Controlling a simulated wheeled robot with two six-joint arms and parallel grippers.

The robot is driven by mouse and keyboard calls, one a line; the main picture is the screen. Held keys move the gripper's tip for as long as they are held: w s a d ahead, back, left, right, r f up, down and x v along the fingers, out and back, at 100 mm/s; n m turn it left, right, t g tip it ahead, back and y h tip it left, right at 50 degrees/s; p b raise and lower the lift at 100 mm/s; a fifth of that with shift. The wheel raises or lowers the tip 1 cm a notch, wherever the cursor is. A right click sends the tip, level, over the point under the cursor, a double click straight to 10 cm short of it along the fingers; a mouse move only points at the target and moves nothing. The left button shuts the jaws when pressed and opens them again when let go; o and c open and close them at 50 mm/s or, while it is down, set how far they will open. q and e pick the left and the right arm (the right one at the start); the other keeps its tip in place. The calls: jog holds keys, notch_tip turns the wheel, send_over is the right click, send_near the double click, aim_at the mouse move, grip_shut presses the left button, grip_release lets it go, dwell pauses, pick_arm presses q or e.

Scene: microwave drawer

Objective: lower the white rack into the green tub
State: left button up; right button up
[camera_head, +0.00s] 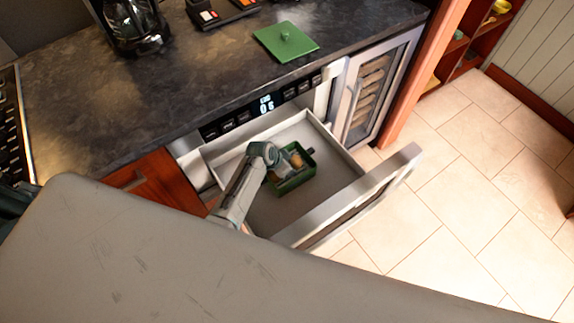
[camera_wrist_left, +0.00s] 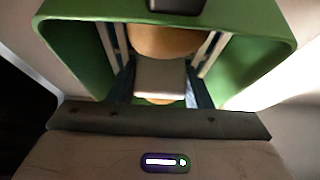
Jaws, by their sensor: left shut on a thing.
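The green tub (camera_head: 292,183) stands in the open microwave drawer; its rim and walls fill the top of the left wrist view (camera_wrist_left: 70,50). My left gripper (camera_head: 281,162) reaches over the tub from the left. In the left wrist view its fingers (camera_wrist_left: 160,76) are shut on a pale grey block, which looks like part of the white rack. White bars of the rack (camera_wrist_left: 211,52) show on both sides within the tub's outline, with tan round things between them. How deep the rack sits, and whether it touches the tub's floor, cannot be told. My right gripper is not in view.
The drawer (camera_head: 338,160) is pulled out, its front panel (camera_head: 365,195) standing to the right of the tub. A coffee pot (camera_head: 135,25) stands at the back. The drawer floor around the tub looks clear.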

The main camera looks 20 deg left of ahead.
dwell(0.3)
pick_arm(q)
jog(key=o, duration=1.6)
jog(key=shift+c, duration=0.2)
jog(key=shift+r, duration=0.1)
jog(key=shift+r+p, duration=4.35)
jog(key=shift+r, duration=0.05)
jog(key=shift+s, duration=0.1)
